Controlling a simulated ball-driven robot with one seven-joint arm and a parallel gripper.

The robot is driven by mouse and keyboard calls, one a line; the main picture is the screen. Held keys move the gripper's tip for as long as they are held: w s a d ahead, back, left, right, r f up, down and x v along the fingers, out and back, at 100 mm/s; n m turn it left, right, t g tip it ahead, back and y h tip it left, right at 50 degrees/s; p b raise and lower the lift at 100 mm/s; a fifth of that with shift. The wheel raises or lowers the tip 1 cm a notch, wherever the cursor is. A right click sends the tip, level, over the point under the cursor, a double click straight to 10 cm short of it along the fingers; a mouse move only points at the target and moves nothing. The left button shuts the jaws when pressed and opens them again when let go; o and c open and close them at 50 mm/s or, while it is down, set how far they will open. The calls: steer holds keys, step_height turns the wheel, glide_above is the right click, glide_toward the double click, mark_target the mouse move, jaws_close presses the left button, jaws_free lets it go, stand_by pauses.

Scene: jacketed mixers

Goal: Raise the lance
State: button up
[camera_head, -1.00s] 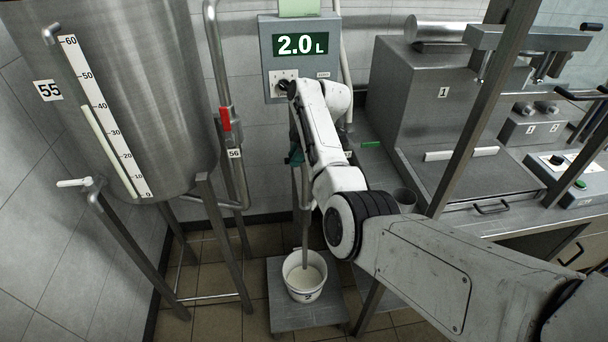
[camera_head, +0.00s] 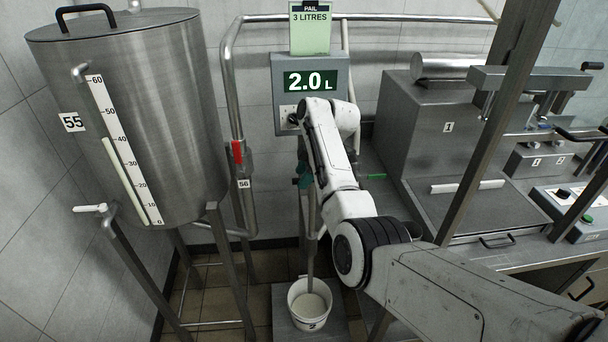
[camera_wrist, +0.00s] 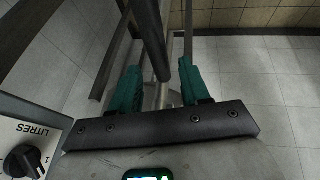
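A slim vertical pipe, which looks like the lance (camera_head: 311,245), runs down into a white pail (camera_head: 296,314) holding pale liquid. Its upper part is hidden behind my arm. My gripper (camera_head: 304,174) is beside the upper pipe, below the display box; only a little of its teal fingers shows in the head view. In the wrist view my gripper (camera_wrist: 158,75) has its teal fingers spread, with a dark rod (camera_wrist: 152,40) in the gap between them. Space shows on both sides of the rod. I cannot tell whether this rod is the lance.
A grey box (camera_head: 283,64) reads 2.0 L, under a green sign (camera_head: 310,30) reading "PAIL 3 LITRES". A steel tank (camera_head: 150,110) stands left, with a red-handled valve (camera_head: 238,152) on the pipe beside it. A grey machine (camera_head: 430,120) and a slanted post (camera_head: 490,120) stand right.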

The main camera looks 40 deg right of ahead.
steer(key=b+v, duration=0.2)
steer(key=v, duration=0.9)
steer(key=shift+f, duration=0.2)
stand_by(0.4)
steer(key=s+a+f+m+g+h, duration=0.1)
steer(key=s+a+f+m, duration=0.1)
steer(key=s+a+f, duration=0.4)
steer(key=s+a+f+m, duration=0.1)
steer(key=s+f+m, duration=0.1)
steer(key=s+f, duration=0.45)
steer(key=s+a+f+m+g+h, duration=0.1)
steer(key=s+a+f+m, duration=0.2)
steer(key=f, duration=0.5)
steer(key=s+a+f+m, duration=0.1)
steer(key=s+a, duration=0.2)
steer(key=s, duration=0.5)
steer(key=s+a+f+m, duration=0.2)
steer(key=s+a, duration=0.1)
steer(key=s, duration=0.5)
steer(key=s+a+f+m+g, duration=0.1)
steer(key=s+a, duration=0.3)
steer(key=s, duration=0.4)
steer(key=shift+s+f+m+h, duration=0.4)
steer(key=shift+f+m, duration=0.2)
steer(key=shift+m, duration=0.1)
